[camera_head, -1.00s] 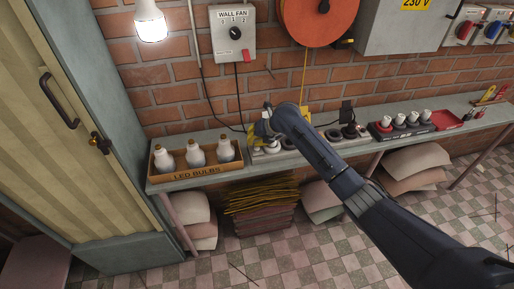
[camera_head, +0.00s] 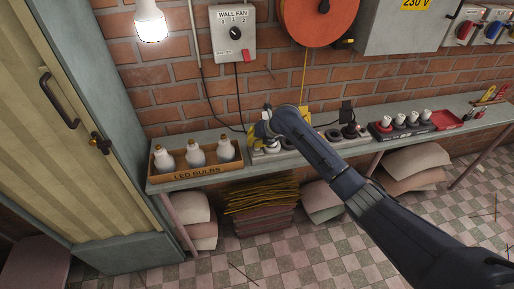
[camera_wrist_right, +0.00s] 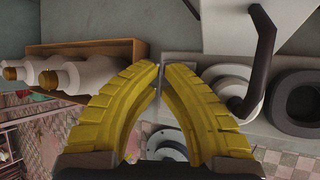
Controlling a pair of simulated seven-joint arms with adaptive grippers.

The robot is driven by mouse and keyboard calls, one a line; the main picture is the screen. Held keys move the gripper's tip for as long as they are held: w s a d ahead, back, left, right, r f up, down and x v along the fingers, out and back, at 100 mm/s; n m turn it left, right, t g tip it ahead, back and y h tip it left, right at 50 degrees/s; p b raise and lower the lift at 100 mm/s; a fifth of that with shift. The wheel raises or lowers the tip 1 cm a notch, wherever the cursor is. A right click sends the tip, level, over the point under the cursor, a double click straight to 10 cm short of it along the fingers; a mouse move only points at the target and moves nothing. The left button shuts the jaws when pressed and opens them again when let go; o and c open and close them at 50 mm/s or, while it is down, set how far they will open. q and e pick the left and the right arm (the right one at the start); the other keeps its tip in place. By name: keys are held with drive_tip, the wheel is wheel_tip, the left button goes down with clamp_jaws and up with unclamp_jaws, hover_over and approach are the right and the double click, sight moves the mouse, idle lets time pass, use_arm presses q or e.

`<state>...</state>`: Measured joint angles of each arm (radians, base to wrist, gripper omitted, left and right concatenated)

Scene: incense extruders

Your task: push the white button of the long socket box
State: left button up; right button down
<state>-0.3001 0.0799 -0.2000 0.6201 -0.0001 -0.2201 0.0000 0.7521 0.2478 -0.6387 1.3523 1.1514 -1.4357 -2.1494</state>
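The long socket box (camera_head: 258,152) is a pale strip lying along the shelf, right of the bulb box. My right arm crosses in front of it and hides part of it. In the wrist view its grey top (camera_wrist_right: 184,70) shows round sockets and a dark plug with a bent cable. My right gripper (camera_wrist_right: 162,68) has yellow ribbed fingers with their tips together, nothing visible held between them. In the head view it is over the strip's left end (camera_head: 258,138). The fingertips overlap the strip's end in the wrist view; I cannot tell whether they touch. I cannot make out the white button. My left gripper is not in view.
A wooden LED bulb box (camera_head: 196,173) with white bulbs stands just left of the strip. A black socket block (camera_head: 402,130) and a red tray (camera_head: 447,121) lie farther right. The wall fan switch box (camera_head: 233,34) hangs above. A brick wall closes the back.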

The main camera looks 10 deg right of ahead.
drive_tip(key=shift+s+f, duration=0.1)
drive_tip(key=shift+f, duration=0.15)
drive_tip(key=shift+r, duration=0.15)
drive_tip(key=shift+r, duration=0.4)
drive_tip(key=shift+r, duration=2.95)
idle(0.9)
